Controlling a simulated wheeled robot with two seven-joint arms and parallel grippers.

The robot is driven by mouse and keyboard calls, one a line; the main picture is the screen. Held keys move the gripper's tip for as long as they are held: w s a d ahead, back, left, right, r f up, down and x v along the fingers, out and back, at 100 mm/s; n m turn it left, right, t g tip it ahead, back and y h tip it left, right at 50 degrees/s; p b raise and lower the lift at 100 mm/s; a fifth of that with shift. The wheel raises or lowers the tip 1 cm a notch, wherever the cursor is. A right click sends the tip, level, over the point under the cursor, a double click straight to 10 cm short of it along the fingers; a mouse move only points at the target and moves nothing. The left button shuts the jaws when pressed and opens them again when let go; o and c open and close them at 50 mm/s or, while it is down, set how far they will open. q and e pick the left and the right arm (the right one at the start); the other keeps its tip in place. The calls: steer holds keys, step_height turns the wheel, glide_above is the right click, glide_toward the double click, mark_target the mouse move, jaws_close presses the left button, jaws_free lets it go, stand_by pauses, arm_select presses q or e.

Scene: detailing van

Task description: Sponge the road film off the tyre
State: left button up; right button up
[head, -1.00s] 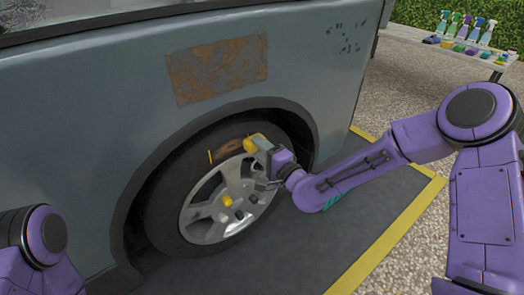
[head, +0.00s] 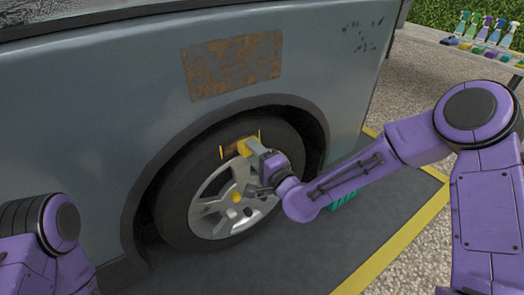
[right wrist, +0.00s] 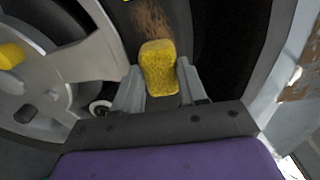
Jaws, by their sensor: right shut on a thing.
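The tyre (head: 180,208) is on the van's wheel, with a silver rim (head: 215,205) and a yellow hub cap (head: 236,197). A brown film patch (head: 236,138) lies on the tyre's upper sidewall, between yellow marks. It also shows in the right wrist view (right wrist: 153,22). My right gripper (head: 252,153) is shut on a yellow sponge (right wrist: 158,66). The sponge is at the lower edge of the brown patch; whether it touches the tyre I cannot tell. Of my left arm only links show at the lower left; its gripper is out of view.
The grey van body (head: 120,110) with a rusty patch (head: 232,65) rises above the wheel. A teal object (head: 343,197) is on the dark mat (head: 335,225), partly behind my right arm. A shelf (head: 470,55) with spray bottles stands at the upper right.

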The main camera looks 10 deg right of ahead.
steer(key=shift+s+a, duration=0.45)
steer(key=shift+a, duration=0.75)
steer(key=shift+s+a, duration=0.45)
steer(key=shift+a, duration=0.8)
steer(key=shift+s+a, duration=0.45)
steer(key=shift+a, duration=0.75)
steer(key=shift+w+d+r, duration=0.1)
steer(key=shift+w+d, duration=0.2)
steer(key=shift+d, duration=0.35)
steer(key=shift+w+d+r, duration=0.1)
steer(key=shift+w+d, duration=0.2)
steer(key=shift+d, duration=0.4)
steer(key=shift+w+d, duration=0.3)
steer(key=shift+d, duration=0.35)
steer(key=shift+w+d+f+p, duration=0.1)
steer(key=shift+w+d+p, duration=0.3)
steer(key=shift+d, duration=1)
steer(key=shift+w+d+f+p, duration=0.1)
steer(key=shift+w+d+p, duration=0.35)
steer(key=shift+d, duration=1)
steer(key=shift+w+d+p, duration=0.25)
steer(key=shift+w+d, duration=0.3)
steer(key=shift+d, duration=0.85)
steer(key=shift+s, duration=0.15)
steer(key=shift+p+v, duration=0.6)
steer(key=shift+v, duration=2.25)
steer(key=v, duration=0.3)
steer(key=shift+p, duration=0.3)
